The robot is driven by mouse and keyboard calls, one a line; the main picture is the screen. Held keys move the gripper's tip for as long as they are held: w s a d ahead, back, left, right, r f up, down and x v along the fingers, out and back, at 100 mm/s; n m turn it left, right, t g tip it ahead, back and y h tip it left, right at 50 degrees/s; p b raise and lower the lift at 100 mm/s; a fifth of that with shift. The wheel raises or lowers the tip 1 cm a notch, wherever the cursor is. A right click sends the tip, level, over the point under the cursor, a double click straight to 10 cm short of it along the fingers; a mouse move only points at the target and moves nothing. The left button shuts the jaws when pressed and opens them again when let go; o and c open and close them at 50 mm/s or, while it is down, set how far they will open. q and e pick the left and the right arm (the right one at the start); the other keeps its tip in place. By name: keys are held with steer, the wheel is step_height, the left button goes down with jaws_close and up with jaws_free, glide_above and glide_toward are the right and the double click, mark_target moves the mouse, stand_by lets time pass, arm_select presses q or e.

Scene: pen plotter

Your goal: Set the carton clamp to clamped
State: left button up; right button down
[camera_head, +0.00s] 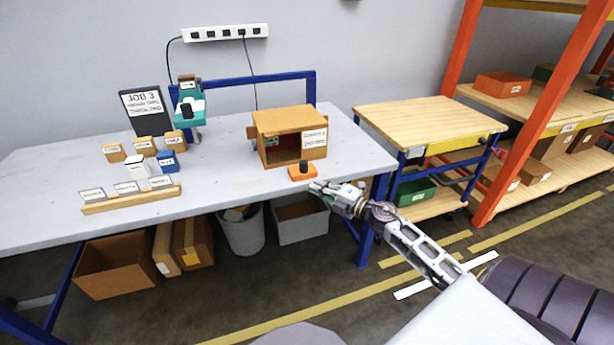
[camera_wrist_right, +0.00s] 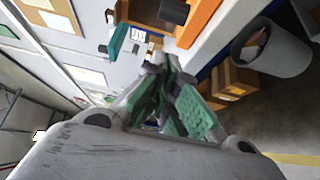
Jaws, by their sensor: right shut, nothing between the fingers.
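A small orange block with a black knob on top (camera_head: 302,172), which looks like the carton clamp, sits on the grey bench at the front of the open cardboard carton (camera_head: 285,122). In the right wrist view the orange block (camera_wrist_right: 205,22) is at the top with its black knob. My right gripper (camera_head: 317,186) is shut and empty, just to the right and front of the orange block, with no contact visible. Its green-padded fingers (camera_wrist_right: 168,70) meet in the wrist view. Whether the clamp is clamped cannot be read. My left gripper is not in view.
The grey bench (camera_head: 230,165) holds a teal device (camera_head: 190,107), a job sign (camera_head: 145,108), several small boxes and a label rack (camera_head: 130,199). A wooden-topped cart (camera_head: 425,120) stands to the right. Bins and boxes are under the bench. The bench's front edge lies near my right gripper.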

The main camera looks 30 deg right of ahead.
mark_target(307, 175)
steer(key=shift+w+d+b, duration=0.15)
steer(key=shift+w+b, duration=0.35)
steer(key=shift+w, duration=3.15)
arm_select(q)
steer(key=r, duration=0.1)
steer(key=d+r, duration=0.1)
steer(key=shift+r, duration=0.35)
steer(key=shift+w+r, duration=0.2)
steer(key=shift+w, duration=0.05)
arm_select(e)
steer(key=shift+w, duration=0.2)
